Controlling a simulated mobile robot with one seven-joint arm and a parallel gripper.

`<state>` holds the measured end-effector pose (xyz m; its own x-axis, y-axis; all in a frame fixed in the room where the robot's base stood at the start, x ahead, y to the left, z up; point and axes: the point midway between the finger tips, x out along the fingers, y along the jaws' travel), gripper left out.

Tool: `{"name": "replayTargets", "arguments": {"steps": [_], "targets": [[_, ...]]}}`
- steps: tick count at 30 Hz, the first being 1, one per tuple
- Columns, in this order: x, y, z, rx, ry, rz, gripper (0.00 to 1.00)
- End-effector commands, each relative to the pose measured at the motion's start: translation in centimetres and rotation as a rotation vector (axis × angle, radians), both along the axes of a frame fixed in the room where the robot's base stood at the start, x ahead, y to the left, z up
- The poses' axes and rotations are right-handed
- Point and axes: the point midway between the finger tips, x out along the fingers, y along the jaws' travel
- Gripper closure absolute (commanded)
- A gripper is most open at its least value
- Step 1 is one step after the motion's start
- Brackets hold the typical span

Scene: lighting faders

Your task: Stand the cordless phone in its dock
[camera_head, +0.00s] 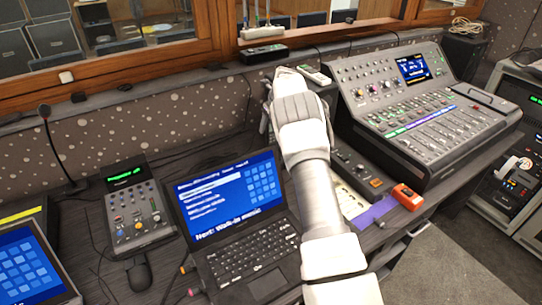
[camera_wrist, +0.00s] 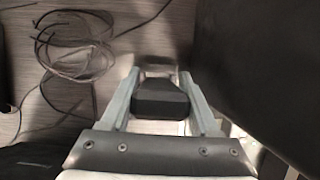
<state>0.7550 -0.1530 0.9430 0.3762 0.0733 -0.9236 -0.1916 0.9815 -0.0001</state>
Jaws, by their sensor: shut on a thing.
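My gripper (camera_wrist: 160,78) shows in the wrist view, its two pale fingers closed on the sides of a dark block. I take this block to be the end of the cordless phone (camera_wrist: 160,100); the rest of it is hidden or blurred. In the head view my white wrist hides the fingers and what they hold, at the back of the desk just left of the mixing console. A pale handset-like thing (camera_head: 314,75) lies beside my wrist, on its right; I cannot tell what it is. I cannot make out the dock in either view.
The mixing console (camera_head: 420,110) stands close on the right. A laptop (camera_head: 235,215) is left of my arm, and a small control panel (camera_head: 138,210) further left. A black box (camera_head: 263,54) sits on the back ledge. Coiled cables (camera_wrist: 75,55) lie on the surface in the wrist view.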

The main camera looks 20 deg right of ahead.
Motion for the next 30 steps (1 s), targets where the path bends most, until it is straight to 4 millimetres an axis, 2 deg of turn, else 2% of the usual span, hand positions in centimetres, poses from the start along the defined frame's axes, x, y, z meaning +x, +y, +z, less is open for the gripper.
{"name": "replayTargets", "arguments": {"steps": [1,3,11,16,28,29,30], "targets": [[-0.1,0.0,-1.2,0.002,0.003,0.0,1.0],[0.0,0.0,-2.3,0.0,0.001,0.0,1.0],[0.0,0.0,-4.5,0.0,0.001,0.0,1.0],[0.0,0.0,-7.0,0.001,0.001,0.0,1.0],[0.0,0.0,-7.8,0.0,-0.001,0.001,1.0],[0.0,0.0,-7.8,0.0,0.0,0.001,0.36],[0.0,0.0,-7.7,0.0,0.0,0.001,0.29]]}}
